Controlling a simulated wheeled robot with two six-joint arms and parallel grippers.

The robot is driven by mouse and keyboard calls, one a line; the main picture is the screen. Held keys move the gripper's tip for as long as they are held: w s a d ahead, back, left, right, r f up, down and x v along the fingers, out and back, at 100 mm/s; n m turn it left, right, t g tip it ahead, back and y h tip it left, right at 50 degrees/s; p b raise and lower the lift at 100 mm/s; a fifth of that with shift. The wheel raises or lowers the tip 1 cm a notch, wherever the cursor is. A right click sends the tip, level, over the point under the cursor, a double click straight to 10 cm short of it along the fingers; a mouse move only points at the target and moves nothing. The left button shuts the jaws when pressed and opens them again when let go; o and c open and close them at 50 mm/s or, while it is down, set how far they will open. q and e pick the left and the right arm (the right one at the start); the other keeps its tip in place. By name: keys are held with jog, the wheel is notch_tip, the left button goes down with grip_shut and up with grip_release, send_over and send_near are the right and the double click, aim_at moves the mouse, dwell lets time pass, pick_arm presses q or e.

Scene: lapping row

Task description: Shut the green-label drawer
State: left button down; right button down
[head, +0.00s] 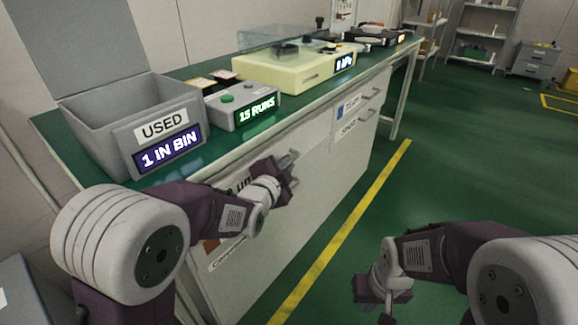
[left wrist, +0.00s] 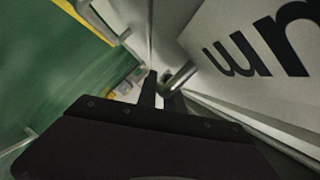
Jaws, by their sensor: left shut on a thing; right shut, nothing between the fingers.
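My left gripper (head: 291,158) is at the front of the white drawer cabinet (head: 312,165) under the bench. In the left wrist view its fingers (left wrist: 160,88) are shut on a metal bar handle (left wrist: 180,77). Beside that handle is a white drawer front (left wrist: 240,45) with large black letters, partly cut off. My left arm hides much of this front in the head view, and no green label shows. How far the drawer stands out cannot be told. My right gripper (head: 384,314) is shut and empty, low over the floor, apart from the cabinet.
On the green bench top stand a grey USED bin (head: 110,115), a grey counter box (head: 240,105) and a cream machine (head: 290,68). Other drawer handles (head: 370,95) sit further right on the cabinet. The green floor (head: 460,150) to the right is clear, with a yellow line (head: 350,220).

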pick_arm(q)
jog(key=shift+a+r, duration=0.1)
jog(key=shift+a, duration=0.05)
jog(key=c, duration=1.8)
grip_release()
jog(key=shift+w+a, duration=0.1)
jog(key=shift+o, duration=0.2)
jog(key=shift+s+r, duration=0.1)
jog(key=shift+s, duration=0.2)
jog(key=p+v, duration=0.2)
jog(key=v, duration=0.6)
jog(key=shift+s+p, duration=0.25)
jog(key=shift+p, duration=0.15)
